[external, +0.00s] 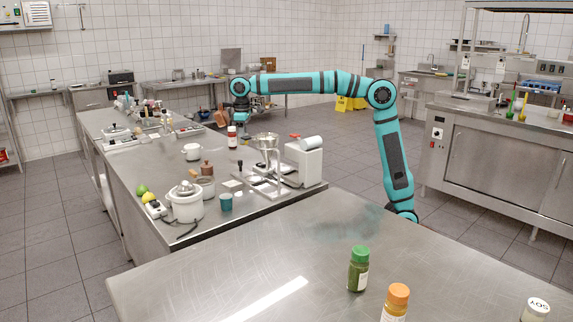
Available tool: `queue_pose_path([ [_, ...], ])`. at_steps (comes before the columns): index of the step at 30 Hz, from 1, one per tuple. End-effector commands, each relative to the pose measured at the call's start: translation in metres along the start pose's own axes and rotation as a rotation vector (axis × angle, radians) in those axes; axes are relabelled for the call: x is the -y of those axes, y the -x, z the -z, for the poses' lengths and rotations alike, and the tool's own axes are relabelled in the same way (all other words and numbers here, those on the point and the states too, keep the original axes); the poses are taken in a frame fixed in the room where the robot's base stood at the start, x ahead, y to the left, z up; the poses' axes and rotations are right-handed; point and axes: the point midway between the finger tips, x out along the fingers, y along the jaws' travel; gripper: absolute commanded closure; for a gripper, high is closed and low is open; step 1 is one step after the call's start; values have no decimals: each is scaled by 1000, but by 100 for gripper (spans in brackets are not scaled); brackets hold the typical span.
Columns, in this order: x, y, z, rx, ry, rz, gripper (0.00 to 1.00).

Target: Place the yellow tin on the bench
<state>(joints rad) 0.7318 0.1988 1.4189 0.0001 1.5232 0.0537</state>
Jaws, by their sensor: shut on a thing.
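My gripper (241,117) is at the end of the outstretched arm, over the far part of the long steel bench (130,172). A white jar with a red lid (232,138) shows just below and left of the gripper. I cannot tell whether they touch.
On the bench stand a white cooker (186,204), a teal cup (225,202), a white mug (192,152), a metal stand (267,165) and a white appliance (304,162). The near steel table (210,275) bears a green-lidded jar (358,269) and an orange-lidded jar (396,302).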

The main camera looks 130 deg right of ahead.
Motion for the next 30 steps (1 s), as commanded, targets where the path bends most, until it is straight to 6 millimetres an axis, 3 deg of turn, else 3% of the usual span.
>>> queue_pose_path([
  [6, 0, -36, -1, 2, 0, 0, 87],
  [14, 0, -54, 0, 2, 0, 0, 87],
  [21, 0, -83, 0, 2, 0, 0, 87],
  [30, 0, -87, 0, 1, 0, 0, 87],
])
